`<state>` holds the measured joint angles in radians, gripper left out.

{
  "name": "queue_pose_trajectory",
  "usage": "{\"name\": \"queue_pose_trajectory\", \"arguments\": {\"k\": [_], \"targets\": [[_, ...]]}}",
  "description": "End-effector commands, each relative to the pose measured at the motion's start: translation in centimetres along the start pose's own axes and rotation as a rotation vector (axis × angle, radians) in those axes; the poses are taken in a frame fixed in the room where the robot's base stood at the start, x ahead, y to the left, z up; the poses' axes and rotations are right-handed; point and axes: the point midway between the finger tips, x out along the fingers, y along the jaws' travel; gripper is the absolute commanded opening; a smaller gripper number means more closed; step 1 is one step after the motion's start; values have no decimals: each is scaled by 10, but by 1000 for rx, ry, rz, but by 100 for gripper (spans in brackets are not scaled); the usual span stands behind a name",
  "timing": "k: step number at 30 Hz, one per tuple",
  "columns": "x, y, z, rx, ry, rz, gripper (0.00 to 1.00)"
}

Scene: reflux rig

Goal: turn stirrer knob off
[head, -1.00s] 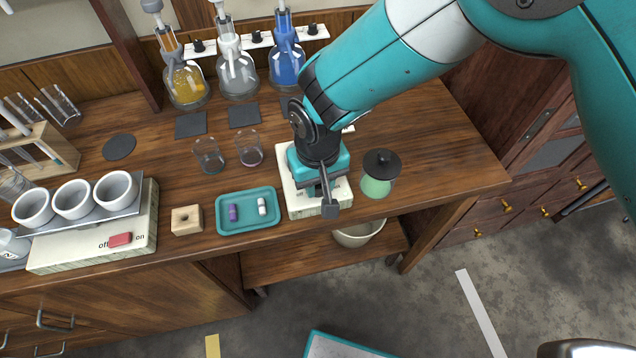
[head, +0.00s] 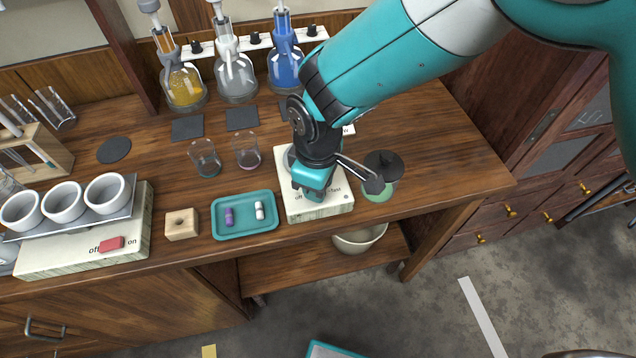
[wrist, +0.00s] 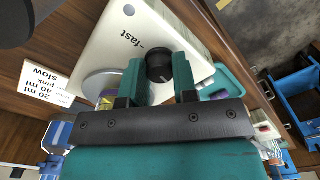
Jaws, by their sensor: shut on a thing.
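The stirrer (head: 330,207) is a cream box at the front of the bench, with a grey round plate on top partly hidden by my arm. Its black knob (wrist: 158,66) shows in the wrist view, between the two teal fingers of my gripper (wrist: 159,75). The fingers are shut on the knob, one on each side. A pale pointer line shows on the knob, and the word "fast" is printed on the box beside it. In the head view my gripper (head: 312,196) is over the stirrer's front and hides the knob.
A teal tray (head: 228,233) with two small vials lies close left. Two glass beakers (head: 205,158) stand behind the tray. Flasks stand along the back.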

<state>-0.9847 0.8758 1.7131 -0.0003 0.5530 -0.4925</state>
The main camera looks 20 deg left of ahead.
Motion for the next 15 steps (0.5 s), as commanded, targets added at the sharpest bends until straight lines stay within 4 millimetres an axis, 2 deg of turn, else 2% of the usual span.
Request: {"name": "queue_pose_trajectory", "arguments": {"k": [15], "targets": [[-1,1,0,-69,0,1,3]]}}
